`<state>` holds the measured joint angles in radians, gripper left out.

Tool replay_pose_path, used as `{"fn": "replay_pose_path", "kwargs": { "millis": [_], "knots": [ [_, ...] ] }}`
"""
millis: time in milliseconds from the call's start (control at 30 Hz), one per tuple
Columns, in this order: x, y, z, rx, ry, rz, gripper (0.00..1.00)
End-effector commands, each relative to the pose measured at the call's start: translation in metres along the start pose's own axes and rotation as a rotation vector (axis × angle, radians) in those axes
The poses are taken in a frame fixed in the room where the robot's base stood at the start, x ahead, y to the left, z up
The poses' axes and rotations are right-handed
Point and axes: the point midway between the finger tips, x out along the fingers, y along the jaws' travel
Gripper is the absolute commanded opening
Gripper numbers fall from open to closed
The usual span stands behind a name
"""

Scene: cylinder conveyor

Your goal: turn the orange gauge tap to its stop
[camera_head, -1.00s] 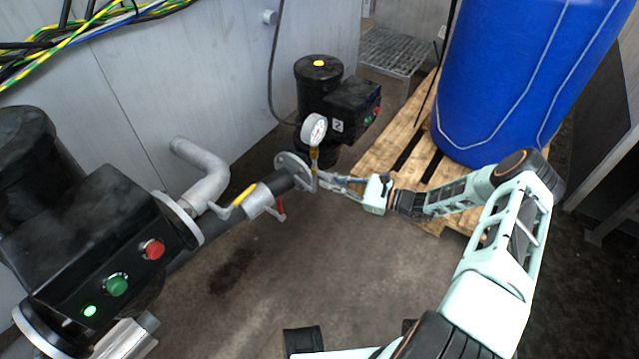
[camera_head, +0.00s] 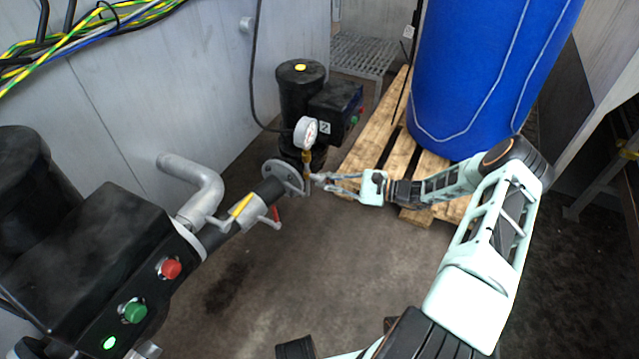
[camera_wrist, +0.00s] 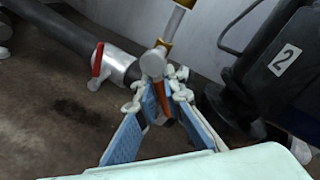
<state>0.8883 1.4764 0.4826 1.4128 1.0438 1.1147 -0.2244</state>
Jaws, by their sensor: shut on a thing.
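The orange gauge tap (camera_wrist: 162,98) shows in the wrist view as a short orange lever below a grey fitting, between the blue-padded fingers. My gripper (camera_wrist: 166,95) is shut on it; the fingertips partly hide the lever. In the head view my gripper (camera_head: 318,180) reaches in from the right to the foot of the gauge stem. The round white gauge (camera_head: 306,132) stands above it on a brass stem (camera_head: 307,158), at the flanged end of the pipe. The tap itself is too small to make out in the head view.
A red lever (camera_head: 276,214) and a yellow lever (camera_head: 242,206) sit on the pipe left of my gripper. A black motor unit marked 2 (camera_head: 322,100) stands behind the gauge. A blue drum (camera_head: 480,80) on a wooden pallet (camera_head: 365,150) is at the right back.

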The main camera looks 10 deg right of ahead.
Motion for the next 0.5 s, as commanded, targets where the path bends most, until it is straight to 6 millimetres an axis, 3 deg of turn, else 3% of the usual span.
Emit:
{"fn": "replay_pose_path", "kwargs": {
  "millis": [500],
  "knots": [
    [-0.008, -0.013, 0.002, -0.444, 0.089, 0.0, 0.0]
  ]
}}
